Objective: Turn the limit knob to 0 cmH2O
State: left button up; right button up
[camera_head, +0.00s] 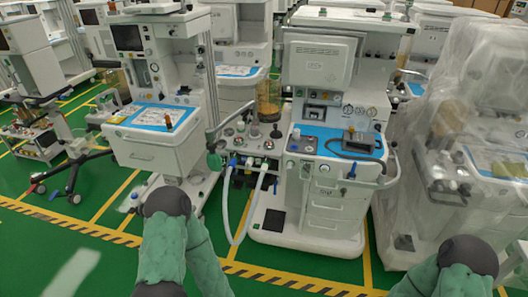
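The anaesthesia machine (322,140) stands upright in the middle, with white drawers below and a blue work surface. On its left side is a breathing-circuit block (252,146) with several small knobs and ports. A dark knob-like part (276,131) stands on this block, and a pale round part (240,126) is near its left end. The limit knob cannot be told apart at this size, and no scale can be read. Both my green arms show at the bottom with dark joints. Neither gripper shows, and nothing of mine touches the machine.
White hoses (233,215) hang in a loop below the block. Another cart (158,130) stands to the left, and a plastic-wrapped machine (465,150) stands close on the right. A wheeled stand (75,168) is at the far left. Green floor with yellow-black tape (80,228) is open in front.

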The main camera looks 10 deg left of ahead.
aim_at(255, 132)
jog(key=i+j+u, duration=0.3)
jog(key=i+j, duration=0.9)
jog(key=j, duration=0.05)
